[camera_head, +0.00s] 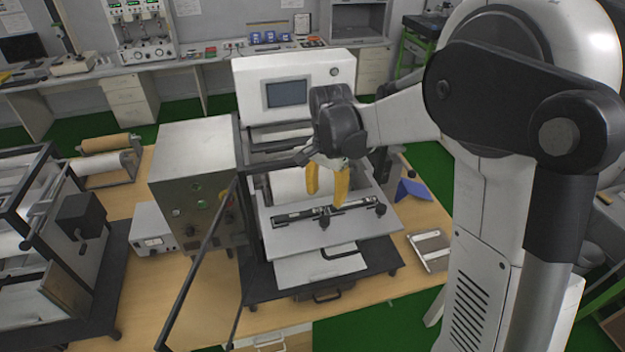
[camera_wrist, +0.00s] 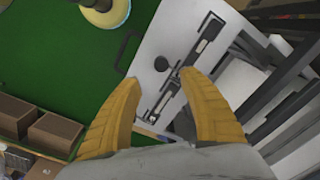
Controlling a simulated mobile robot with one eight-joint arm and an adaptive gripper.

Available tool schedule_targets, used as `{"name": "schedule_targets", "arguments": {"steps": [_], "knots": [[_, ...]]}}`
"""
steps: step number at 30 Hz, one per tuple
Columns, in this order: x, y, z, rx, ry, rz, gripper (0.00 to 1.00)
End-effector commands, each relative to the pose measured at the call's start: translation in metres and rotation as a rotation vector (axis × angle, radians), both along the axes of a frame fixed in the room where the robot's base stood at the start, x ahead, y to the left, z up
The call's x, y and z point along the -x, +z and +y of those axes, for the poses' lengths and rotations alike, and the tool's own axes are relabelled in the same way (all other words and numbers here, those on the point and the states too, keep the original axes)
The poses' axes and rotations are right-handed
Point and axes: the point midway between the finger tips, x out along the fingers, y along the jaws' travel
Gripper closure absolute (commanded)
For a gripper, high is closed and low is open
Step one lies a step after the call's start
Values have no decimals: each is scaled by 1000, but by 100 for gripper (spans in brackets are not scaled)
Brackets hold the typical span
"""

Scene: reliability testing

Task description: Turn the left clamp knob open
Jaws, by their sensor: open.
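The clamp bar (camera_head: 300,215) is a dark strip with a light inner edge across the pale plate (camera_head: 290,239) of the test machine. A dark knob, the left of two seen there (camera_head: 325,219), sits on it just below my gripper (camera_head: 326,200). The right knob (camera_head: 380,209) is clear of my fingers. My gripper's yellow fingers are spread apart, with nothing held. In the wrist view, my gripper (camera_wrist: 158,78) points at the plate, and a round dark knob (camera_wrist: 161,64) shows between and just beyond the fingertips. I cannot tell whether a finger touches it.
The machine's display housing (camera_head: 290,90) stands behind the plate. A dark hinged frame (camera_head: 197,270) projects at the left, beside a grey control box (camera_head: 190,165). A blue angled piece (camera_head: 411,190) and a flat metal frame (camera_head: 430,250) lie on the right.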

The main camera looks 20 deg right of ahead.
Motion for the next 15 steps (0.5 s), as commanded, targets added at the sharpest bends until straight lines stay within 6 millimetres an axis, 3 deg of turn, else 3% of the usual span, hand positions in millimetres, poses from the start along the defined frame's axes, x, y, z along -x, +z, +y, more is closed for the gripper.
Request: {"name": "schedule_targets", "arguments": {"steps": [1, 5, 15], "knots": [[-3, 6, 0, 0, -13, 9, 50], [-6, -1, 0, 0, -29, 21, 50], [-6, -61, 0, 0, -29, 19, 50]]}}
